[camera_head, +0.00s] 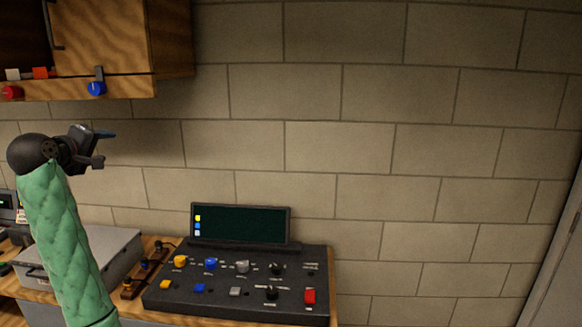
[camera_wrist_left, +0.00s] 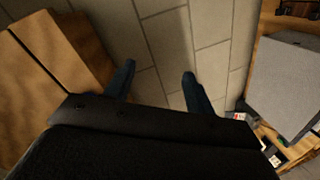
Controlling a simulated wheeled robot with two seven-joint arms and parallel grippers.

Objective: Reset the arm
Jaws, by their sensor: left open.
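My left gripper (camera_head: 100,147) is raised in front of the tiled wall at the left of the head view, below the wooden cabinet. Its arm, in a green padded sleeve, comes up from the lower left. In the left wrist view its two dark blue fingers (camera_wrist_left: 158,82) stand apart with only wall between them, so it is open and empty. My right gripper is not in view.
A black control panel (camera_head: 232,302) with coloured knobs, buttons and a screen (camera_head: 240,224) sits on the wooden counter. A grey case (camera_head: 110,250) stands left of it, partly behind my arm. A wooden cabinet (camera_head: 100,35) hangs upper left, with knobs along its lower edge.

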